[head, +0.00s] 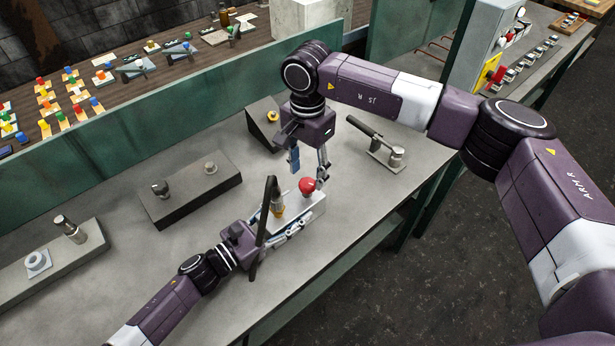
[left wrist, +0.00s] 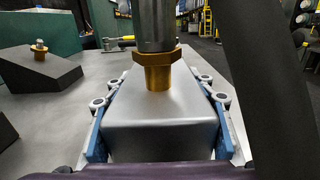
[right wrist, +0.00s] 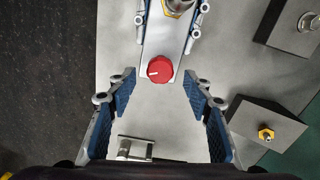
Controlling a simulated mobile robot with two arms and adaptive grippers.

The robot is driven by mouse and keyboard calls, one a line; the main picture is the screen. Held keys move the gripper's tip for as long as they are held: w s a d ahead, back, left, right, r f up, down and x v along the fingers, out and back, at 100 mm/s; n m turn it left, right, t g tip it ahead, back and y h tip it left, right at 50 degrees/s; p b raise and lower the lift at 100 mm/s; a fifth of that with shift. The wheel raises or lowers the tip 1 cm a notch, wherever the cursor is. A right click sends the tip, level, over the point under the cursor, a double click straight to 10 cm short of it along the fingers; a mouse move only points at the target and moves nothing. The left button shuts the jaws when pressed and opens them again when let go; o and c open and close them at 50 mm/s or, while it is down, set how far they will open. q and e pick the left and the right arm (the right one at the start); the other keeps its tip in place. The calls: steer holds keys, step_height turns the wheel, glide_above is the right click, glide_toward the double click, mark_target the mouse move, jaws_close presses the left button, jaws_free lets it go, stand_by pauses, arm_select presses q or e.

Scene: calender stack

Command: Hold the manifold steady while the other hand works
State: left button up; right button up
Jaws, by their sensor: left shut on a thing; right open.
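The manifold (head: 313,209) is a pale metal block on the grey bench. A red knob (head: 307,184) sits at its right end, and a brass fitting (left wrist: 158,72) with a steel stem stands on it. My left gripper (head: 280,222) is shut on the manifold, its fingers along both sides in the left wrist view. A long dark bar (head: 266,230) stands close by the stem; where it attaches is hidden. My right gripper (head: 308,172) is open above the knob end. In the right wrist view the knob (right wrist: 160,69) shows between and just beyond the open fingertips.
A dark sloped block (head: 265,135) with a brass fitting stands behind. A low block (head: 190,200) with two fittings and another block (head: 50,275) lie left. A metal fixture with a dark handle (head: 385,155) stands right, near the bench edge. A green partition (head: 130,150) runs behind.

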mark_target(307, 187)
steer(key=shift+f, duration=1.4)
steer(key=shift+c, duration=0.4)
steer(key=c, duration=1.1)
steer(key=shift+o, duration=0.2)
steer(key=shift+m, duration=0.5)
